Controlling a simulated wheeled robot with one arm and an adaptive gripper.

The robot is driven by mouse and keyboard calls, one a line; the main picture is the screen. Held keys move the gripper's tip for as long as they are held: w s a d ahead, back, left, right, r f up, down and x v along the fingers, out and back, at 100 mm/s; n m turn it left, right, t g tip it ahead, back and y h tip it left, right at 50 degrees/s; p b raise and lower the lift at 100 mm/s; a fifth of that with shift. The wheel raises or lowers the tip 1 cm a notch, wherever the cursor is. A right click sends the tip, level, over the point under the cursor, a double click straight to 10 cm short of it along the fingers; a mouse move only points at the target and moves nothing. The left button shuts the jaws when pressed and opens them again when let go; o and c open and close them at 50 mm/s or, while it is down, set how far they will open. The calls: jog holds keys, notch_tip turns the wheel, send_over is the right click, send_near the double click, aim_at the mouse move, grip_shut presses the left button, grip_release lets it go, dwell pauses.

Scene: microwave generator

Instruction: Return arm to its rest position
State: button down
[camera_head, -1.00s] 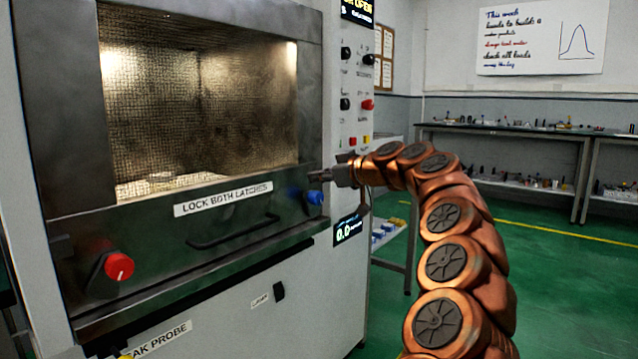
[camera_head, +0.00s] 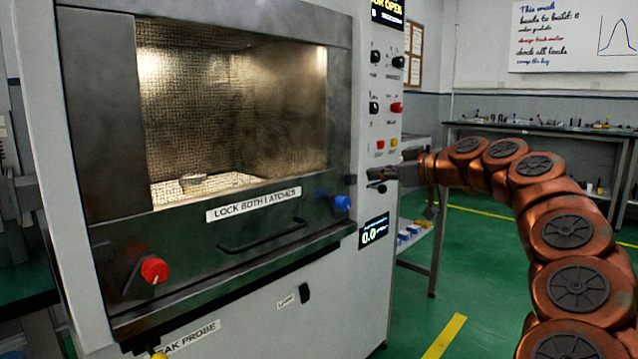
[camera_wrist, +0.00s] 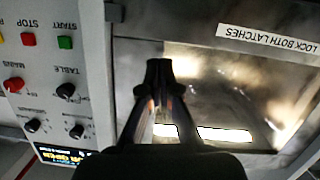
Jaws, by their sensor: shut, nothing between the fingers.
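My arm, a chain of copper-coloured round joints, fills the right of the head view and reaches left. My gripper (camera_head: 377,181) is in front of the control panel's edge, right of the blue latch knob (camera_head: 342,203) and apart from it. In the wrist view my gripper (camera_wrist: 163,72) has its fingers together, with nothing between them. The microwave generator's chamber (camera_head: 235,110) is lit, with a small pale dish (camera_head: 194,183) inside. A red latch knob (camera_head: 155,270) is at the lower left of its front.
The control panel (camera_head: 385,110) with knobs and buttons stands close behind my gripper; it shows upside down in the wrist view (camera_wrist: 50,75). A bar handle (camera_head: 262,237) sticks out below the chamber. A bench (camera_head: 540,132) stands at the back right. Green floor (camera_head: 480,265) is open between.

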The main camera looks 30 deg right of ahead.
jog(key=a+r+n+g+y+p, duration=0.15)
jog(key=a+r+p, duration=0.3)
jog(key=a, duration=0.55)
jog(key=a+r+g+y+p, duration=0.25)
jog(key=a+p, duration=0.25)
jog(key=a, duration=0.4)
jog(key=s+a+g+h+p, duration=0.1)
jog(key=s+a+g+p, duration=0.35)
jog(key=a+p, duration=0.65)
jog(key=s+a+f+m+g+h+p, duration=0.15)
jog(key=s+a+g+p, duration=0.25)
jog(key=s+a+p, duration=0.45)
jog(key=s+d+f+m+g+h+p, duration=0.1)
jog(key=s+p, duration=0.3)
jog(key=s, duration=0.6)
jog(key=s+d+f+m+g+h+p, duration=0.1)
jog(key=s+p, duration=0.4)
jog(key=s, duration=0.5)
jog(key=shift+s+d+f+m+g+h, duration=0.25)
jog(key=shift+d+m+g+h, duration=0.4)
jog(key=shift+m+g+h, duration=0.55)
